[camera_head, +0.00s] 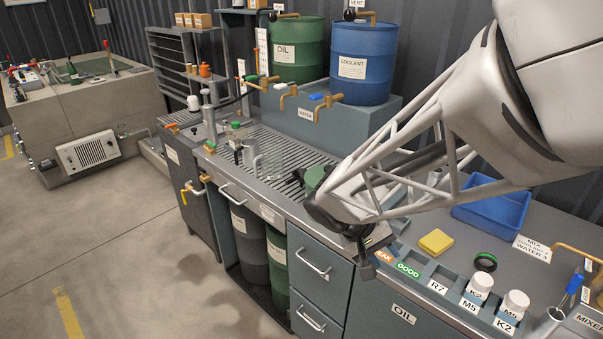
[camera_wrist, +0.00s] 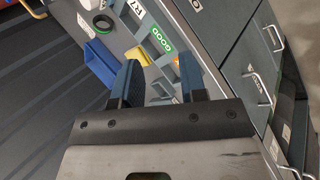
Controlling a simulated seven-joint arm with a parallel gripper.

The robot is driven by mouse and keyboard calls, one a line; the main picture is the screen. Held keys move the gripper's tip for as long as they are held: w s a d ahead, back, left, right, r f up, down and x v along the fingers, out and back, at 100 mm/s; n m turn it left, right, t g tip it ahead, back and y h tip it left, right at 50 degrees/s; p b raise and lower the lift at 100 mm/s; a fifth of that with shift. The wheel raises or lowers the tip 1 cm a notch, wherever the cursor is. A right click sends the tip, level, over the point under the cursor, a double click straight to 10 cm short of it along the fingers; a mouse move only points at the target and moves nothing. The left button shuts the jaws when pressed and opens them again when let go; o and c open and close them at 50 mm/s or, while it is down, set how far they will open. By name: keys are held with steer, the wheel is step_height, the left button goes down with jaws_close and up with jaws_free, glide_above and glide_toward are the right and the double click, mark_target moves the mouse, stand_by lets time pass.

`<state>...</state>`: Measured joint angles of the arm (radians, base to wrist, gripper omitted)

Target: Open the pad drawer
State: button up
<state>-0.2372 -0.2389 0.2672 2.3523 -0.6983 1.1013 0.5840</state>
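Two stacked drawers sit in the grey-blue bench front, an upper one (camera_head: 337,284) and a lower one (camera_head: 323,333), each with a metal bar handle. Both look shut and flush. I cannot read which is the pad drawer. Bar handles also show at the right of the wrist view, one of them on a drawer front (camera_wrist: 240,70). My gripper (camera_head: 372,262) is above the bench's front edge, right of the upper drawer handle (camera_head: 314,264) and apart from it. In the wrist view my gripper (camera_wrist: 160,65) has its fingers spread with nothing held between them.
A yellow pad (camera_head: 436,242), a black-green ring (camera_head: 485,262), labelled slots and white-capped bottles (camera_head: 516,304) lie on the bench right of my gripper. A blue bin (camera_head: 490,205) stands behind. The floor (camera_head: 130,270) before the drawers is clear.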

steer(key=w+a+f+n+t+h, duration=0.1)
steer(key=w+a+f+t+h, duration=0.15)
steer(key=w+f, duration=0.35)
steer(key=n+t+h, duration=0.1)
steer(key=n+t, duration=0.6)
steer(key=t, duration=0.2)
glide_toward(310, 264)
steer(key=w+d+f, duration=0.1)
steer(key=w, duration=0.1)
steer(key=shift+s+d+f, duration=0.15)
steer(key=shift+s+d, duration=0.05)
steer(key=shift+d, duration=0.05)
steer(key=shift+d, duration=0.1)
steer(key=shift+x, duration=3.85)
steer(key=shift+c, duration=0.5)
jaws_close()
